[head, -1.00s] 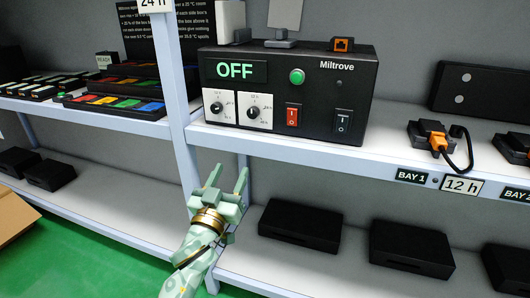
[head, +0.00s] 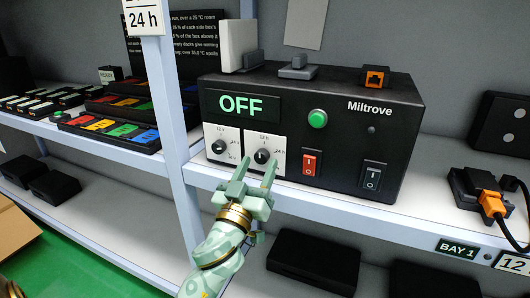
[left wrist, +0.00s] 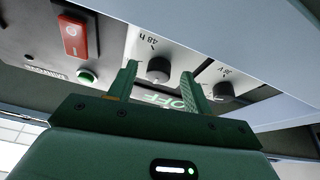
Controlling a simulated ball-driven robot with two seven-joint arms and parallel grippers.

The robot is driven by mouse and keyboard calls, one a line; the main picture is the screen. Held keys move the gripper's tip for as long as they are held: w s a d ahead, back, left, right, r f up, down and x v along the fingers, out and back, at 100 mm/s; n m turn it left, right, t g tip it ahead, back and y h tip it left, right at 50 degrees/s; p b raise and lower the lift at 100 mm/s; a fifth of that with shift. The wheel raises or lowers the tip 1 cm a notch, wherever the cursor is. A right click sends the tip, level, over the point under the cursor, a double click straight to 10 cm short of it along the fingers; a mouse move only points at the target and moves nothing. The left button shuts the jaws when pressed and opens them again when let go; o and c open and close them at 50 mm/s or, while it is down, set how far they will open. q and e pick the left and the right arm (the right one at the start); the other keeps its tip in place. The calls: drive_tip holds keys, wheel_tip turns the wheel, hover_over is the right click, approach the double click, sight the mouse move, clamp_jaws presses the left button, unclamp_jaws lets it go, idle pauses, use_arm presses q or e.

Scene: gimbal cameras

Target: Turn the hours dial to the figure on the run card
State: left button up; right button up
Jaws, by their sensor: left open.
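The black Miltrove box (head: 375,135) stands on the shelf, its display (head: 240,104) reading OFF. Its front has two white dial plates with black knobs. The right knob (head: 262,156) has hour marks around it; the left knob (head: 219,146) has marks too small to read. My left gripper (head: 256,170) is open and empty, just in front of and below the right knob. In the left wrist view that knob (left wrist: 158,70), beside a 48 h mark, appears between the open fingers (left wrist: 160,85); contact is not visible. A 24 h card (head: 143,20) hangs on the post. A 12 h card (head: 513,263) is beside BAY 1.
Right of the dials are a green button (head: 317,119), a red switch (head: 309,163) and a black switch (head: 373,177). The upright post (head: 170,95) stands left of the box. The shelf edge (head: 330,215) runs under it. A cabled orange connector (head: 491,203) lies at right.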

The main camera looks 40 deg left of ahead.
use_arm(q)
drive_tip(key=shift+w+r, duration=0.2)
drive_tip(key=shift+w, duration=0.1)
use_arm(e)
drive_tip(key=shift+w+a, duration=0.3)
use_arm(q)
drive_tip(key=c, duration=1)
drive_tip(key=shift+o, duration=0.2)
use_arm(e)
drive_tip(key=shift+d+r, duration=0.1)
drive_tip(key=shift+d, duration=0.1)
